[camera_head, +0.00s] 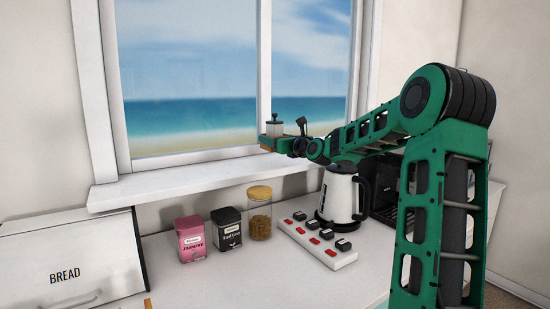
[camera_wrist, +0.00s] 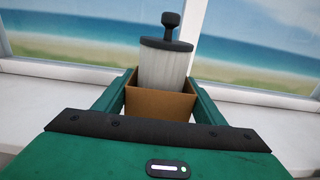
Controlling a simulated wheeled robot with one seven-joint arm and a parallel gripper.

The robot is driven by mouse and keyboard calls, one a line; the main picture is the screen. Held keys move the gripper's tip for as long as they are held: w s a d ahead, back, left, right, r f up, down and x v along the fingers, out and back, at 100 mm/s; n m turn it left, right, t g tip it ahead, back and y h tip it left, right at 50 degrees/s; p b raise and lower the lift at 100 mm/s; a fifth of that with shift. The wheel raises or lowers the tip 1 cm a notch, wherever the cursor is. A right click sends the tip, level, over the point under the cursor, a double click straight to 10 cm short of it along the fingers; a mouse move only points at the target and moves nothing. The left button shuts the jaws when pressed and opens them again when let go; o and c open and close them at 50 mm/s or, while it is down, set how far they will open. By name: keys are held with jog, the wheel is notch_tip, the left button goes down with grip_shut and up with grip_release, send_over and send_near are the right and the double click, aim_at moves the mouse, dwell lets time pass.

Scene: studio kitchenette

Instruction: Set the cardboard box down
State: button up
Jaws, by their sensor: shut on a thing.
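My gripper (camera_head: 276,140) is held up in front of the window, over the right part of the sill. It is shut on the small open cardboard box (camera_head: 268,143), with one green finger on each side. In the wrist view the brown box (camera_wrist: 160,104) sits between the fingers (camera_wrist: 163,90). A pale ribbed cylinder (camera_wrist: 165,66) with a grey lid and black knob rises upright out of the box. It also shows in the head view (camera_head: 274,128). The bottom of the box is hidden in the wrist view.
The white windowsill (camera_head: 180,184) is bare. On the counter (camera_head: 205,278) below stand a pink tin (camera_head: 190,240), a black tin (camera_head: 227,230), a lidded jar (camera_head: 259,215), a power strip (camera_head: 318,243), a white kettle (camera_head: 339,196) and a bread box (camera_head: 70,262). The front counter is clear.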

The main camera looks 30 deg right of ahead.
jog(key=d+f, duration=0.1)
jog(key=w+d+f, duration=0.1)
jog(key=d, duration=0.1)
jog(key=shift+w+d+f, duration=0.15)
jog(key=shift+w+d, duration=0.05)
jog(key=shift+f, duration=2)
jog(key=o, duration=1)
jog(key=shift+s, duration=0.1)
